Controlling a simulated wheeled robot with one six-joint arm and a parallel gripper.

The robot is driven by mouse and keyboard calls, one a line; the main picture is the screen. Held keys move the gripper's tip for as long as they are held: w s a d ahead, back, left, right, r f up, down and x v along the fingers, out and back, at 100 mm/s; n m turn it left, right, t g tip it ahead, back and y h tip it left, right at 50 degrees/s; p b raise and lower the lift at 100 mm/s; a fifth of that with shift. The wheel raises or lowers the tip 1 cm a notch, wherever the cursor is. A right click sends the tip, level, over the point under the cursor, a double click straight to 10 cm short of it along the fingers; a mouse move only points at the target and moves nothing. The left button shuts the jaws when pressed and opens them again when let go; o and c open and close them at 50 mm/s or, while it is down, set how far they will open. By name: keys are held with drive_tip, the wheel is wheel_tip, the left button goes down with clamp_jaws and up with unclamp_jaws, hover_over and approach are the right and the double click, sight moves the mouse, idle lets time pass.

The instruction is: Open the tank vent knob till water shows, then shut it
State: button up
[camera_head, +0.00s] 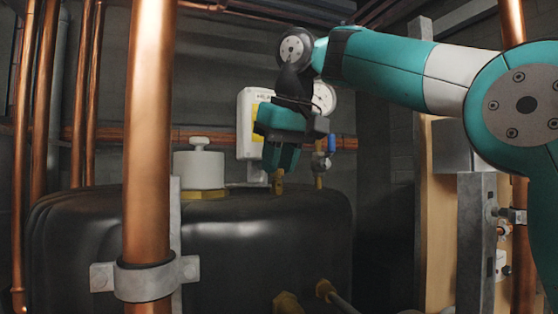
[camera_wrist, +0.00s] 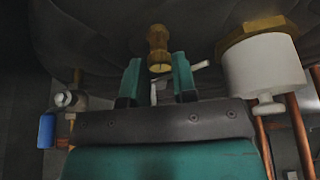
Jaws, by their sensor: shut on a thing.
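The black tank (camera_head: 270,235) fills the lower middle of the head view. A small brass vent fitting (camera_head: 278,184) stands on its top, directly below my gripper (camera_head: 279,168). In the wrist view, the brass fitting (camera_wrist: 158,42) lies between the two teal fingers of my gripper (camera_wrist: 157,64). The fingers are shut on the vent knob, which they mostly hide. A thin pale spout or lever (camera_wrist: 201,65) sticks out beside the right finger. I see no water at the fitting.
A white cylinder (camera_head: 199,169) with a brass base and a knob stands left of my gripper. A blue-handled valve (camera_head: 331,143) stands close on the right, with a gauge (camera_head: 324,98) above. A copper pipe (camera_head: 149,130) rises in the foreground.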

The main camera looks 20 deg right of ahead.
drive_tip(key=shift+r+p, duration=0.15)
drive_tip(key=shift+p, duration=0.35)
drive_tip(key=shift+r+n+p, duration=0.1)
drive_tip(key=shift+n+p, duration=0.4)
drive_tip(key=n+p, duration=0.1)
drive_tip(key=p, duration=0.2)
drive_tip(key=shift+d+r+n+y+p, duration=0.15)
drive_tip(key=shift+n+y+p, duration=0.2)
drive_tip(key=shift+n+y, duration=0.05)
drive_tip(key=n+p, duration=0.1)
drive_tip(key=n+y+p, duration=0.1)
drive_tip(key=p, duration=0.1)
drive_tip(key=n+g+p, duration=0.1)
drive_tip(key=n, duration=0.1)
drive_tip(key=shift+w+f+y+p, duration=0.1)
drive_tip(key=shift+f+y+p, duration=0.2)
drive_tip(key=shift+p, duration=0.1)
drive_tip(key=o, duration=0.9)
drive_tip(key=shift+f, duration=0.1)
drive_tip(key=shift+o, duration=0.2)
